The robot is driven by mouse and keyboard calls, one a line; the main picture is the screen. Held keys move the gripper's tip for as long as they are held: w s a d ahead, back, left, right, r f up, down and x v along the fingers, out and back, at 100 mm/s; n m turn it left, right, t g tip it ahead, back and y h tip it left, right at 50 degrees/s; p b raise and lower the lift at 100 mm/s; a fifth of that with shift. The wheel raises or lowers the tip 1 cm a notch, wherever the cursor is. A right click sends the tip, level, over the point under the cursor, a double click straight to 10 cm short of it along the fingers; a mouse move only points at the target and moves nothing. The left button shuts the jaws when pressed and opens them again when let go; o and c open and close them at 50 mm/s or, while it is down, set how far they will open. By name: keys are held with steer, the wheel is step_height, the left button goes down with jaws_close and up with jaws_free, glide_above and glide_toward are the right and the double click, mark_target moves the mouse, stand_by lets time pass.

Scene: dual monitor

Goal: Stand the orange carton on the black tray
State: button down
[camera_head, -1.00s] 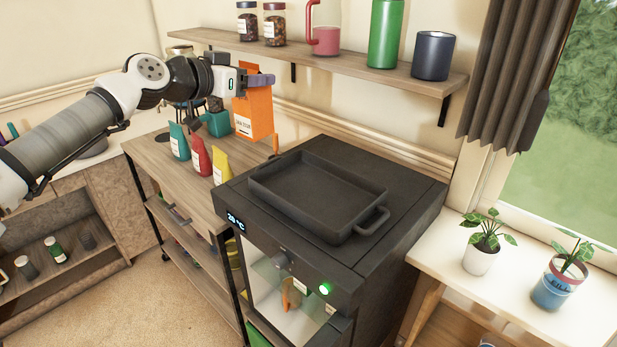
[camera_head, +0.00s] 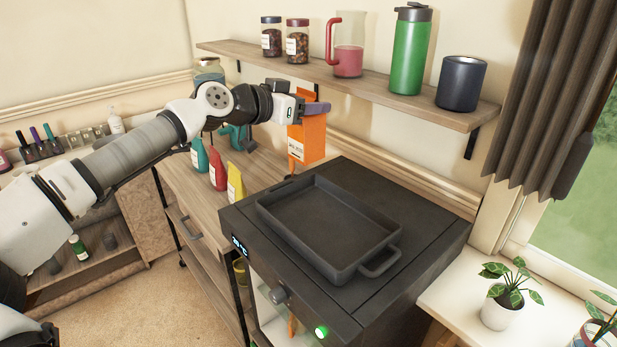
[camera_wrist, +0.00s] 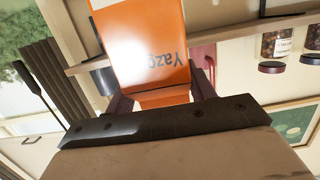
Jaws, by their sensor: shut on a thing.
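The orange carton (camera_head: 308,142) hangs upright in my gripper (camera_head: 312,108), which is shut on its upper part. The carton is in the air, just beyond the far left corner of the black tray (camera_head: 318,262) in the head view. In the wrist view the carton (camera_wrist: 140,45) fills the space between the jaws, with dark lettering on its face. The black tray lies empty on top of a dark oven. It has a raised rim and a loop handle at its near right end. The tray does not show in the wrist view.
The oven (camera_head: 425,225) has bare top around the tray. Red (camera_head: 217,168), teal (camera_head: 198,155) and yellow (camera_head: 235,183) pouches stand on the wooden counter to its left. A shelf (camera_head: 375,88) with jars, a pitcher, a green bottle and a dark cup hangs behind.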

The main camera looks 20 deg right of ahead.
step_height(320, 180, down, 15)
steer(key=p, duration=0.3)
steer(key=shift+f, duration=0.15)
steer(key=c, duration=0.5)
jaws_free()
steer(key=shift+f, duration=0.1)
steer(key=shift+b+v, duration=1.8)
steer(key=shift+v, duration=4.2)
